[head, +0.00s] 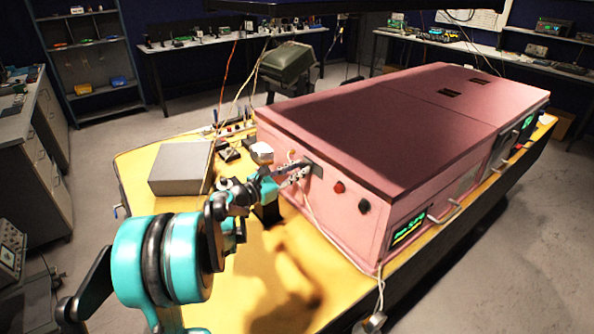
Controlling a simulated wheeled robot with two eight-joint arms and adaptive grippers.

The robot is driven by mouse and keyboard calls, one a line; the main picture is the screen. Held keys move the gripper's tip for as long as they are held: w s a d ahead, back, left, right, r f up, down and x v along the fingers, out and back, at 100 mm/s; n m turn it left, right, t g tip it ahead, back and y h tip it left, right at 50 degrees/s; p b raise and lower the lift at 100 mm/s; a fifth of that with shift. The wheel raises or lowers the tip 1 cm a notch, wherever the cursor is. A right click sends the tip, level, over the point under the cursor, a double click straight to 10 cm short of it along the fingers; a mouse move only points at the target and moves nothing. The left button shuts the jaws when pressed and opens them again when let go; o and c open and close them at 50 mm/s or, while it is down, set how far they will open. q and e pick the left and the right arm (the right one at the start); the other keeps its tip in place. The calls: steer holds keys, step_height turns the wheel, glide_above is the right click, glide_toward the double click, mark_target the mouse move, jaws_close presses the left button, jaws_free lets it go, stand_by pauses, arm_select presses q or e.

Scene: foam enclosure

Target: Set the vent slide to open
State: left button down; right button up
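The pink foam enclosure (345,215) stands on the yellow table with its dark red lid closed. A small dark piece (315,168), which looks like the vent slide, sits on its near-left end face, left of a red button (339,187) and a black knob (364,206). My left gripper (304,172) reaches in from the left, its fingertips at or just in front of the dark piece. The fingers cover part of it. I cannot tell contact, the slide's position or whether the fingers are closed. My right gripper is not in view.
A grey box (180,167) lies on the yellow table (145,213) to the left. Small parts stand behind my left wrist. A pale cable hangs down the enclosure's end face.

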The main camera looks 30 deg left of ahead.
mark_target(318, 171)
arm_select(q)
steer(key=shift+s+d, duration=0.3)
steer(key=shift+d, duration=0.4)
steer(key=shift+s+d, duration=0.25)
steer(key=shift+d, duration=0.45)
steer(key=shift+s+d, duration=0.3)
steer(key=shift+d, duration=0.4)
steer(key=shift+a, duration=0.1)
steer(key=c, duration=1.4)
jaws_free()
steer(key=shift+o, duration=0.3)
steer(key=shift+s, duration=0.3)
steer(key=v, duration=1.1)
steer(key=shift+s, duration=0.2)
